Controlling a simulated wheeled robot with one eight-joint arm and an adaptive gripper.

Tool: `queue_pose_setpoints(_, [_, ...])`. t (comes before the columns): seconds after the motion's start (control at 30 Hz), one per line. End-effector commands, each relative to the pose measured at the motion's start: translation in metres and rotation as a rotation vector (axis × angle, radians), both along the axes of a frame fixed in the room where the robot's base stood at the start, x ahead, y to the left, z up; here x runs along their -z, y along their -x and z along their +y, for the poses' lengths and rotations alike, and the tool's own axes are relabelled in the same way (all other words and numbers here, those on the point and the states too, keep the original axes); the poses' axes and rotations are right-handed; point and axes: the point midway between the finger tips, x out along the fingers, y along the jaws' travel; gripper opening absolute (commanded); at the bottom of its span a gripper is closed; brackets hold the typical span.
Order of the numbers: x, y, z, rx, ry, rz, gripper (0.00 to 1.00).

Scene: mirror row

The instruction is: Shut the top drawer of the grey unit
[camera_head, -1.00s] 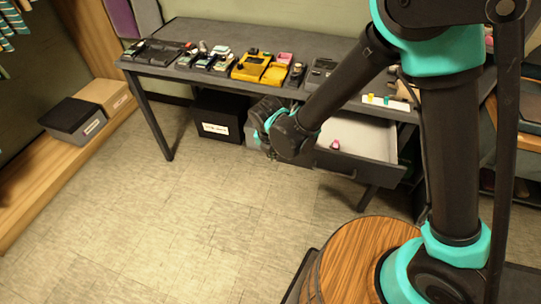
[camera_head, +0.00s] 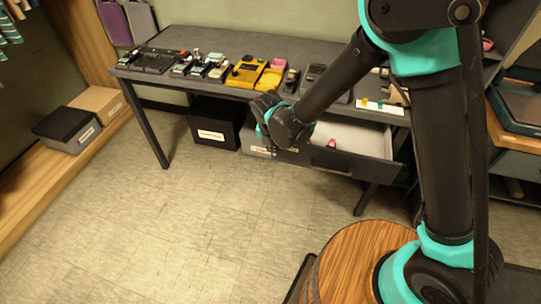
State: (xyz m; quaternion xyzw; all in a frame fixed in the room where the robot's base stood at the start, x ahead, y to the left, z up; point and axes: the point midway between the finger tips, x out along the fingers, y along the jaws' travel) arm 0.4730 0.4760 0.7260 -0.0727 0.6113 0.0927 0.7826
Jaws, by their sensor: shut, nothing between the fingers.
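The grey unit's top drawer (camera_head: 335,162) is pulled out below the right part of the dark table. Its pale inside shows, with a small pink thing (camera_head: 332,143) lying in it. Its dark front carries a small handle near the middle and a label at the left. My gripper (camera_head: 262,104) is shut and empty, in front of the drawer's left end as seen by the head camera. My wrist covers that corner, and I cannot tell whether it touches the drawer.
The dark table (camera_head: 205,42) carries several pedals, among them a yellow one (camera_head: 246,70). A black box (camera_head: 213,124) stands under it. Grey and tan boxes (camera_head: 72,128) sit on a low wooden shelf at left. A wooden barrel top (camera_head: 360,255) is near my base. The floor in front is clear.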

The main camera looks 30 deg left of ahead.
Motion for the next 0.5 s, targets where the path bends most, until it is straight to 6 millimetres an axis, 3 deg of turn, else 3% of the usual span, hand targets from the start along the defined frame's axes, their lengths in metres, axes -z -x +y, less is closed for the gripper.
queue_pose_setpoints(0.2, [0.0,-0.054,0.012,0.005,-0.001,-0.002,0.0])
queue_pose_setpoints(0.5, [0.0,-0.118,0.028,0.003,-0.001,-0.001,0.0])
